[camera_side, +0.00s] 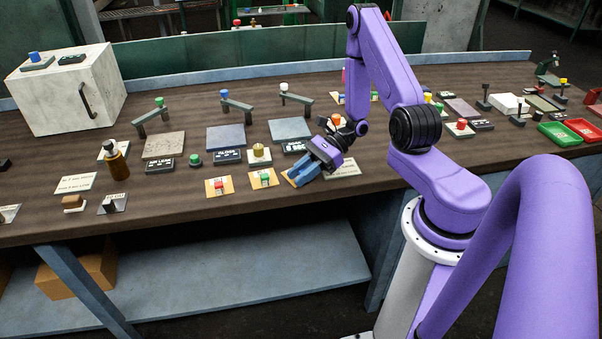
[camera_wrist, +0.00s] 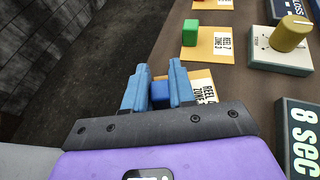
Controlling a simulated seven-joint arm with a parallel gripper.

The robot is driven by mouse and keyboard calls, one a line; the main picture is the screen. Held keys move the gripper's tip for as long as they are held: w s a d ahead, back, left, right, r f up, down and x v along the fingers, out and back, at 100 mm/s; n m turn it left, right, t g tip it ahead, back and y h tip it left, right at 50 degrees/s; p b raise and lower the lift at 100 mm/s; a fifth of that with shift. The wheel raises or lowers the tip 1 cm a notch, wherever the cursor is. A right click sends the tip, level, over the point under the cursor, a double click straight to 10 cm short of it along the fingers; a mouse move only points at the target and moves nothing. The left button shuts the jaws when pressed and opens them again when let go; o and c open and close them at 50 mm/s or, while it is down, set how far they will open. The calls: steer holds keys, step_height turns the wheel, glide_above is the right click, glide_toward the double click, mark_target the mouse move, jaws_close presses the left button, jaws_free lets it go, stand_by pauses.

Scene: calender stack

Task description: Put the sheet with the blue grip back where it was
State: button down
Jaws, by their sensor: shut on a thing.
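The sheet with the blue grip is an orange-yellow card (camera_wrist: 200,80) with a small blue block (camera_wrist: 159,90) and a white label beginning "REEL". My gripper (camera_wrist: 159,68) is shut on the blue block, with a blue finger on each side of it. In the side view my gripper (camera_side: 303,175) is low at the bench's front edge, and only a sliver of the card (camera_side: 290,181) shows beside the fingers. I cannot tell whether the card touches the bench or hangs just above it.
Left of my gripper lie similar cards with a green grip (camera_side: 264,177) and a red grip (camera_side: 218,187). Blue-grey plates (camera_side: 290,130) lie farther back. The bench front edge drops off close by.

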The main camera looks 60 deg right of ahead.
steer(key=shift+f, duration=0.1)
steer(key=c, duration=0.9)
jaws_free()
steer(key=shift+c, duration=0.2)
